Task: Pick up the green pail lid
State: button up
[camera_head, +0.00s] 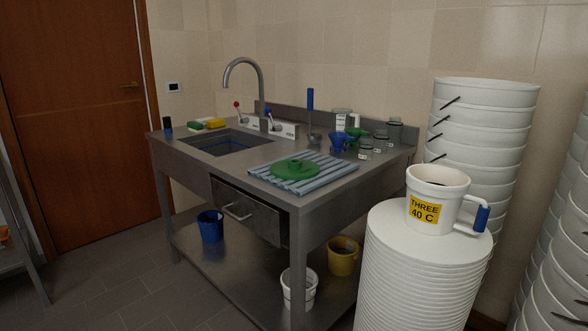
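My gripper does not show in the head view.
A white jug marked "THREE 40 C" (437,196) stands on stacked white lids (424,262) to the right. Stacked white pails (478,125) rise behind. Blue funnel (338,142), jars (365,151) and ladle (311,115) stand behind the mat.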

aim_at(288, 169)
jog(key=i+j+z, duration=0.25)
jog(key=i+j, duration=0.7)
jog(key=i+j+z, duration=0.1)
jog(key=j, duration=0.3)
jog(key=i+j, duration=0.3)
jog(key=i+j+z, duration=0.15)
jog(key=j, duration=0.3)
jog(key=i+j+z, duration=0.1)
jog(key=j, duration=0.3)
jog(key=i+j, duration=0.15)
jog(key=j, duration=0.25)
jog(key=i+j+z, duration=0.15)
jog(key=j, duration=0.25)
jog(key=j+z, duration=0.15)
jog(key=j, duration=1.05)
jog(key=i+l, duration=0.15)
jog(key=l, duration=0.25)
jog(key=i+l, duration=0.1)
jog(key=l, duration=0.3)
jog(key=i+l, duration=0.15)
jog(key=l, duration=0.25)
jog(key=i+l, duration=0.1)
jog(key=l, duration=0.3)
